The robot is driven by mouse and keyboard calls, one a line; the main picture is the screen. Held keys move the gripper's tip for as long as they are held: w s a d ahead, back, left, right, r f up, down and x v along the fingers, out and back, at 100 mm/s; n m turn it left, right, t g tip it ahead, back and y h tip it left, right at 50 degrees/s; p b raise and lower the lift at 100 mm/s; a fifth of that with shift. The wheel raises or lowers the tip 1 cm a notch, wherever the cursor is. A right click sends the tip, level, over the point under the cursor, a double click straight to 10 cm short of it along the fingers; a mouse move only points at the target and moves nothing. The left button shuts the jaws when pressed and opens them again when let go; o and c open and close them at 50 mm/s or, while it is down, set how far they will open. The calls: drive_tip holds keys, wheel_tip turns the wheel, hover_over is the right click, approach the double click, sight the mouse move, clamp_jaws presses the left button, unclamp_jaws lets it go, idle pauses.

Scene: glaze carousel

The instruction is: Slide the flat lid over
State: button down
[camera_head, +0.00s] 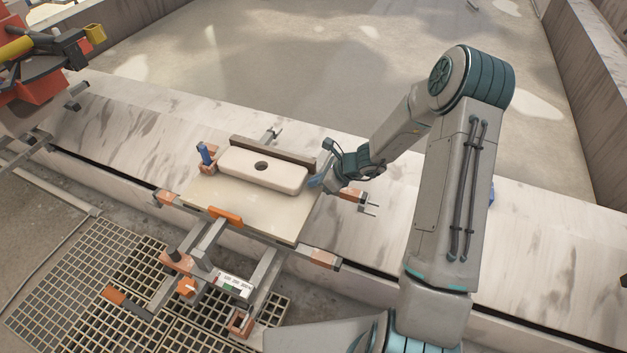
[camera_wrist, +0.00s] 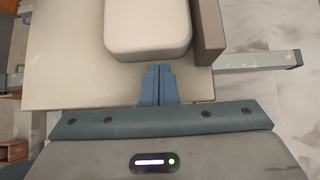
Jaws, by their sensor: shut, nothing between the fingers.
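In the wrist view the lid's rounded end (camera_wrist: 148,35) shows just ahead of my fingers. My gripper (camera_head: 316,181) is at the right end of the lid, low over the board. Its blue fingertips (camera_wrist: 158,70) are together with nothing between them. They are very close to the lid's end; I cannot tell whether they touch it.
The dark bar (camera_head: 272,150) borders the lid's back side. A blue-topped clamp (camera_head: 205,154) stands by its left end. Metal arms with orange ends (camera_head: 226,216) surround the board.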

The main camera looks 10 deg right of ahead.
drive_tip(key=d+f+p+v, duration=0.1)
drive_tip(key=v, duration=1.1)
drive_tip(key=shift+s+d+f+p, duration=0.2)
drive_tip(key=shift+s+d+p, duration=0.2)
drive_tip(key=shift+s+d, duration=0.05)
drive_tip(key=s+a+r+n+g+h+p, duration=0.1)
drive_tip(key=s+a+r+n+p, duration=0.1)
drive_tip(key=s+r+n, duration=0.3)
drive_tip(key=s+a+r+n+g+h+p, duration=0.1)
drive_tip(key=s+r+n+p, duration=0.15)
drive_tip(key=r, duration=0.45)
drive_tip(key=s+a+r+n+g+h+p, duration=0.1)
drive_tip(key=s+a+r+n+p, duration=0.1)
drive_tip(key=r+n, duration=0.4)
drive_tip(key=s+d+r+n+t+h+p, duration=0.1)
drive_tip(key=s+r+n+h+p, duration=0.3)
drive_tip(key=s+r+n, duration=0.6)
drive_tip(key=s+d+r+p, duration=0.1)
drive_tip(key=s+r, duration=0.3)
drive_tip(key=r, duration=0.1)
drive_tip(key=shift+s+d+h, duration=0.15)
drive_tip(key=shift+d+h, duration=0.05)
drive_tip(key=shift+h, duration=0.2)
